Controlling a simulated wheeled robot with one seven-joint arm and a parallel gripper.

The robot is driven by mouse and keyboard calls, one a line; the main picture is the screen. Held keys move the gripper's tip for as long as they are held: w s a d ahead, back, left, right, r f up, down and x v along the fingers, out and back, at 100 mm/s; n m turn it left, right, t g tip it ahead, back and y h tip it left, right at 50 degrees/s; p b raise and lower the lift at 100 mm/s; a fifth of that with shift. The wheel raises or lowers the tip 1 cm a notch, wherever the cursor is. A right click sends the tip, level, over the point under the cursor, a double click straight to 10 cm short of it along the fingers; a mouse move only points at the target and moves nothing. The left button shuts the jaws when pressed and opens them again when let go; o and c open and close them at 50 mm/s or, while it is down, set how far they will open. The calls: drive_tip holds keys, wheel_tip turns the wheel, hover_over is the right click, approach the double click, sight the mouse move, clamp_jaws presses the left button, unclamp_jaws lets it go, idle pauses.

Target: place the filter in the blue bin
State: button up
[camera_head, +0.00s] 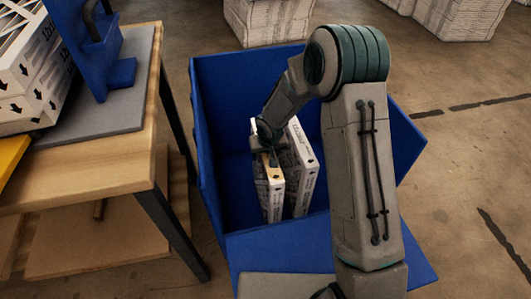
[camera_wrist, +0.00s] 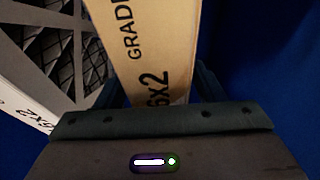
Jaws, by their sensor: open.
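The blue bin (camera_head: 222,125) stands on the floor in the middle of the head view. Two boxed filters stand upright in it, side by side. The nearer filter (camera_head: 270,200) has a tan top edge and white sides; its printed tan edge (camera_wrist: 155,50) fills the middle of the wrist view. The second filter (camera_head: 302,175) is white and stands just to its right; it shows at the left of the wrist view (camera_wrist: 25,105). My gripper (camera_head: 270,155) is inside the bin at the top of the tan-edged filter. Its fingers are open, one on each side of that filter.
A wooden table (camera_head: 110,160) with a grey mat, a blue fixture (camera_head: 90,45) and stacked filters (camera_head: 30,65) stands at the left, close to the bin. Wrapped stacks (camera_head: 265,20) stand on the floor behind. The floor right of the bin is clear.

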drive_tip(key=p+v, duration=0.3)
drive_tip(key=v, duration=0.7)
drive_tip(key=shift+r, duration=0.25)
drive_tip(key=shift+s+r, duration=0.25)
drive_tip(key=shift+r, duration=0.2)
drive_tip(key=shift+d+r, duration=0.1)
drive_tip(key=shift+d, duration=0.05)
drive_tip(key=s+d+r+m+g+h, duration=0.1)
drive_tip(key=s+d+r+m+h, duration=0.1)
drive_tip(key=s+d+r, duration=1.1)
drive_tip(key=s+d+r+m+g+y, duration=0.1)
drive_tip(key=s+d, duration=0.2)
drive_tip(key=s, duration=0.7)
drive_tip(key=shift+s+r, duration=0.35)
drive_tip(key=shift+r, duration=0.05)
drive_tip(key=shift+c, duration=0.2)
